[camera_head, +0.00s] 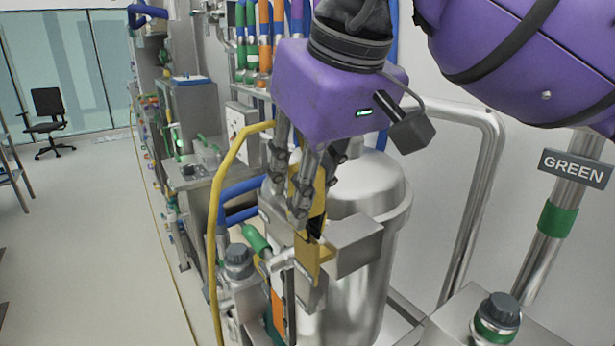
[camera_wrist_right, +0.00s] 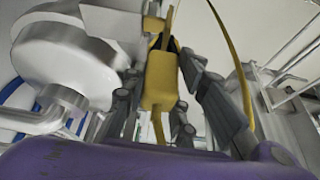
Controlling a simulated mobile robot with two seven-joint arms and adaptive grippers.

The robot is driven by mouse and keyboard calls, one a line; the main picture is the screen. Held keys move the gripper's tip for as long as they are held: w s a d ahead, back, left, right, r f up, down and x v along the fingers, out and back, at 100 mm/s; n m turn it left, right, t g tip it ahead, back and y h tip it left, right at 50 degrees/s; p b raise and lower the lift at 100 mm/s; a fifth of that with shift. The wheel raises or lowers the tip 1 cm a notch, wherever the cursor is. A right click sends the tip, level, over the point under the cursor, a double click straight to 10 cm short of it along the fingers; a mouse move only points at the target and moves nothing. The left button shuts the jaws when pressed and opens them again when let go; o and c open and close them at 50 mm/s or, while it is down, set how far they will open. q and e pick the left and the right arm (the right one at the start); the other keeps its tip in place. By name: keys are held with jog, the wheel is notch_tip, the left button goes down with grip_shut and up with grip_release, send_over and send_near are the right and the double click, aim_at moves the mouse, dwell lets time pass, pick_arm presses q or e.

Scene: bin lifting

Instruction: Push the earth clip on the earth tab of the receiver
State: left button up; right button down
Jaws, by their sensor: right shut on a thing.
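My right gripper (camera_head: 303,205) points down beside the receiver, with its fingers closed on the yellow earth clip (camera_head: 318,205). In the right wrist view the clip (camera_wrist_right: 160,85) sits between the grey fingers. The receiver (camera_head: 365,200) is a steel vessel with a domed lid, just behind and right of the gripper. A yellow plate (camera_head: 306,262) stands directly below the clip, next to a steel box; it may be the earth tab. A dark part of the clip is at its top edge, and I cannot tell whether they touch. My left gripper is not in view.
A yellow cable (camera_head: 213,220) loops down left of the gripper. Steel pipes (camera_head: 480,200) and a GREEN sign (camera_head: 576,168) stand at the right. A capped fitting (camera_head: 497,315) is at the lower right. Open floor (camera_head: 90,230) lies at the left.

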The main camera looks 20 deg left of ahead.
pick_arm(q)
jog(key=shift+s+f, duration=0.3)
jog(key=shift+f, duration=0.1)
pick_arm(e)
jog(key=shift+f, duration=0.45)
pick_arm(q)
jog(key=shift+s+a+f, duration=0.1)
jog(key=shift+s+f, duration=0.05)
pick_arm(e)
jog(key=shift+f, duration=0.55)
pick_arm(q)
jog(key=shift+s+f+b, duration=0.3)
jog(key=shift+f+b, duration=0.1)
jog(key=shift+b, duration=0.05)
pick_arm(e)
jog(key=shift+f, duration=0.6)
jog(key=c, duration=1.4)
grip_release()
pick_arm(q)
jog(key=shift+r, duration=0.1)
pick_arm(e)
jog(key=shift+o, duration=0.3)
jog(key=shift+r, duration=0.1)
jog(key=v, duration=1.2)
